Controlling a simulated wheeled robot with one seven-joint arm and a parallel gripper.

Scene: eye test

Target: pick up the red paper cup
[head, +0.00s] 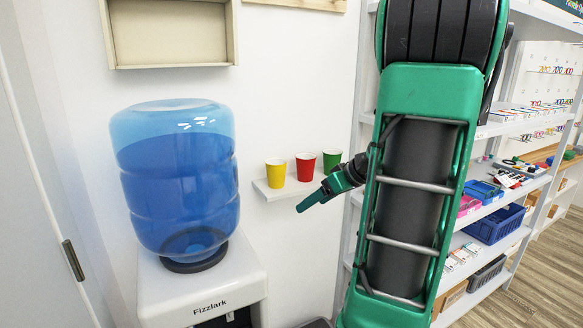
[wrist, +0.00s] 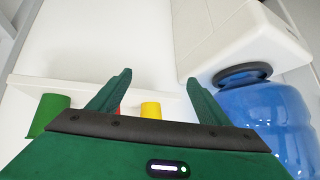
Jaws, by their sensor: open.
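The red paper cup (head: 305,167) stands upright on a small white wall shelf (head: 262,190), between a yellow cup (head: 275,173) and a green cup (head: 332,161). My gripper (head: 306,205) is below and to the right of the red cup in the head view, apart from it. In the wrist view, which is upside down, my gripper (wrist: 160,76) has its two fingers spread with nothing held. Only a sliver of the red cup (wrist: 117,111) shows there, beside the left finger; the rest is hidden. The yellow cup (wrist: 151,110) shows between the fingers, the green cup (wrist: 49,113) left of them.
A blue water bottle (head: 180,190) on a white dispenser (head: 205,285) stands left of the cups. An empty beige wall box (head: 170,35) hangs above. White shelving (head: 480,235) with bins and small goods is at the right, behind my arm. The wall just above the cups is bare.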

